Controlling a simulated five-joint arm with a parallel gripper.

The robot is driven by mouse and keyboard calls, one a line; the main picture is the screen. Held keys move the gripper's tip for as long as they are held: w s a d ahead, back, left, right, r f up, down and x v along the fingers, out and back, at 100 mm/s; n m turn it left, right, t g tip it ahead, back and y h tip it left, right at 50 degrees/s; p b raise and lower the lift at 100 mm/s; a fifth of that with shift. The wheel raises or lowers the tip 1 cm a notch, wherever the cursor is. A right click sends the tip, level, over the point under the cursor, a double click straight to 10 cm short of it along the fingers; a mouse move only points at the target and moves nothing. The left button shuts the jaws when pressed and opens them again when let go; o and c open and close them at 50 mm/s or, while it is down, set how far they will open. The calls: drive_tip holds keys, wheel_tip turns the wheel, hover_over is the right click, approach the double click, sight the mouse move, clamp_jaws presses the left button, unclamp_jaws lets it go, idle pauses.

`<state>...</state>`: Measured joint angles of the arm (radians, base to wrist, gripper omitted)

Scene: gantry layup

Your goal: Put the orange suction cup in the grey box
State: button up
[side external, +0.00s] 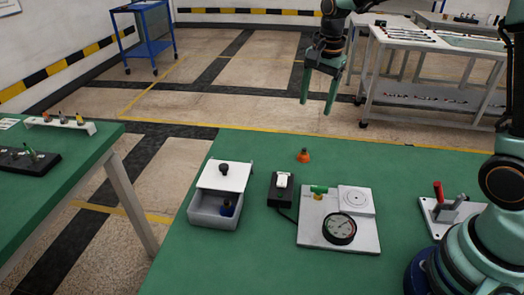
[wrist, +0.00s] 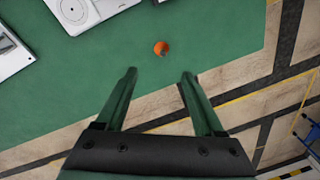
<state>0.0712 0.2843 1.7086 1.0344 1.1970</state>
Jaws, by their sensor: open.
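The orange suction cup (side external: 303,156) stands on the green table near its far edge, clear of other objects. It also shows in the wrist view (wrist: 160,48), just beyond and between my fingertips. The grey box (side external: 206,222) sits at the table's left side. Its white lid (side external: 224,177) with a black knob covers the back part, and the front part is open, with a dark blue item (side external: 227,208) inside. My gripper (side external: 316,107) is open and empty, raised above and beyond the suction cup. Its two fingers show apart in the wrist view (wrist: 158,73).
A black switch box (side external: 282,189) stands between the grey box and a white plate (side external: 313,236) with a dial gauge (side external: 340,229) and a green-topped part. A red-handled clamp (side external: 443,205) is at right. The table around the suction cup is free.

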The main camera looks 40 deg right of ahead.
drive_tip(key=s+a+r+n+t, duration=0.1)
drive_tip(key=s+r+n+t, duration=0.1)
drive_tip(key=s+n, duration=0.5)
drive_tip(key=s+a+r+n+t, duration=0.2)
drive_tip(key=s+r+n, duration=0.2)
drive_tip(key=s+n, duration=0.2)
drive_tip(key=shift+s+n, duration=0.4)
drive_tip(key=shift+s, duration=0.7)
drive_tip(key=shift+s+a+n, duration=0.1)
drive_tip(key=shift+s+n, duration=0.15)
drive_tip(key=shift+n, duration=0.05)
drive_tip(key=shift+c, duration=1)
drive_tip(key=shift+s, duration=0.1)
